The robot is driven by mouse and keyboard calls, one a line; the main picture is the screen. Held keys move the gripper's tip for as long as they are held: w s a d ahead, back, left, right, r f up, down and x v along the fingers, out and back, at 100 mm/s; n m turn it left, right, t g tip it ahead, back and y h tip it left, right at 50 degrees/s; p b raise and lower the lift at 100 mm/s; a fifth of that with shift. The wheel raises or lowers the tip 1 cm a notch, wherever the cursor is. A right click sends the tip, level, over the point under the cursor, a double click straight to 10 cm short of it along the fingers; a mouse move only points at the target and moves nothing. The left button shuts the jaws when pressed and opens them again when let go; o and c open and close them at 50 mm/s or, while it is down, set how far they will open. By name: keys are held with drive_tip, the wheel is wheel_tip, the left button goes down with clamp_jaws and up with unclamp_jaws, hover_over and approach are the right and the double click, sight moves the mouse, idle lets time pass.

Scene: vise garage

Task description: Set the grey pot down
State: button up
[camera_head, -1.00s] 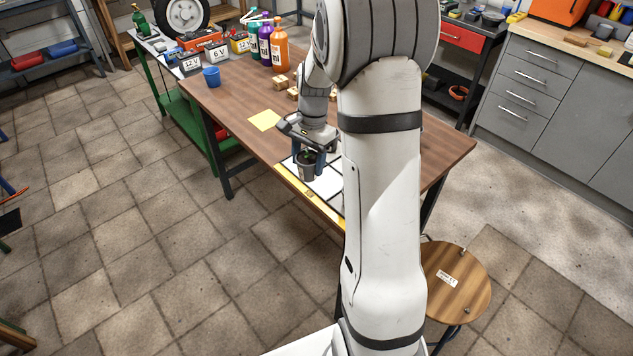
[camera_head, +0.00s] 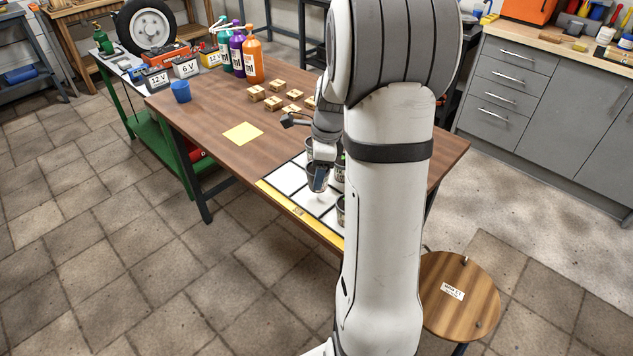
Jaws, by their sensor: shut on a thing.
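My gripper (camera_head: 320,176) is over the white gridded mat (camera_head: 288,178) at the table's front edge. It is seen from the side, so one finger covers much of what it holds. It is shut on the grey pot (camera_head: 315,187), which shows only in part around the finger. I cannot tell whether the pot touches the mat. Other pots stand close by: one behind the gripper (camera_head: 309,146), one to its right (camera_head: 339,176) and one nearer the front (camera_head: 341,208). My arm hides the right part of the mat.
A yellow strip (camera_head: 290,208) edges the mat. A round stool (camera_head: 465,290) stands at the right.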

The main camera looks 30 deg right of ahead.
drive_tip(key=shift+f, duration=1.75)
drive_tip(key=shift+f, duration=0.1)
drive_tip(key=o, duration=1)
drive_tip(key=shift+o, duration=0.2)
